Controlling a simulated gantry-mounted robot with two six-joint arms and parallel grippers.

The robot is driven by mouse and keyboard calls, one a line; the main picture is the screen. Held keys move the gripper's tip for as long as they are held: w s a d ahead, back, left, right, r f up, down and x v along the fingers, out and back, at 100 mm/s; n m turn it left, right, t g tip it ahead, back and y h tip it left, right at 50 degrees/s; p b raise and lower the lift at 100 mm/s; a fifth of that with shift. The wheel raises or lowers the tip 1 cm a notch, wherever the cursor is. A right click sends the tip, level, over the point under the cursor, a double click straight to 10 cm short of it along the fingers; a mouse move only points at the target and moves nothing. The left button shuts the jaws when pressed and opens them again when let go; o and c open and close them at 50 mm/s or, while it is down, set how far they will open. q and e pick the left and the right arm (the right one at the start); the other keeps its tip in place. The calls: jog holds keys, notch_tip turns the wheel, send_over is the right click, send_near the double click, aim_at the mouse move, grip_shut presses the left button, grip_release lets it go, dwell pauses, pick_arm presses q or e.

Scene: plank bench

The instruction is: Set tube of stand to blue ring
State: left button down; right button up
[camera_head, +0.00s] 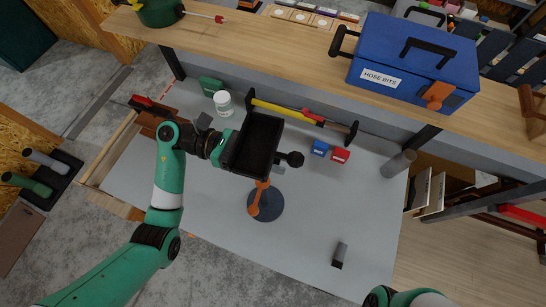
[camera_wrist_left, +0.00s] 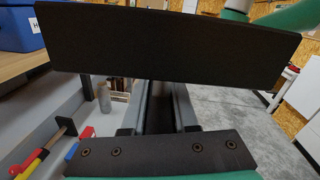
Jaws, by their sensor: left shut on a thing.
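The stand has a dark round base (camera_head: 275,207) on the grey bench top and an orange arm (camera_head: 263,190) rising from it. My left gripper (camera_head: 262,148) is over the arm's upper end and hides much of the stand's top. A black knob (camera_head: 295,159) sticks out at the gripper's right side. In the left wrist view, my left gripper (camera_wrist_left: 160,105) has its dark plates above and below a grey, elongated part; it is shut on a part of the stand, perhaps the tube. I cannot make out a blue ring. My right gripper is out of view.
Blue (camera_head: 320,148) and red (camera_head: 340,155) small boxes lie right of the gripper. A small grey-black object (camera_head: 340,255) lies front right. The bench between is clear.

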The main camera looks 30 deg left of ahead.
pick_arm(q)
jog(key=shift+f, duration=0.7)
jog(key=shift+r, duration=0.2)
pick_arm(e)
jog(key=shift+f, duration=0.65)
pick_arm(q)
jog(key=c, duration=0.7)
grip_release()
jog(key=b+v, duration=0.2)
jog(key=v, duration=0.9)
jog(key=shift+s+a+b, duration=0.1)
jog(key=shift+a+b, duration=0.2)
jog(key=shift+b, duration=0.1)
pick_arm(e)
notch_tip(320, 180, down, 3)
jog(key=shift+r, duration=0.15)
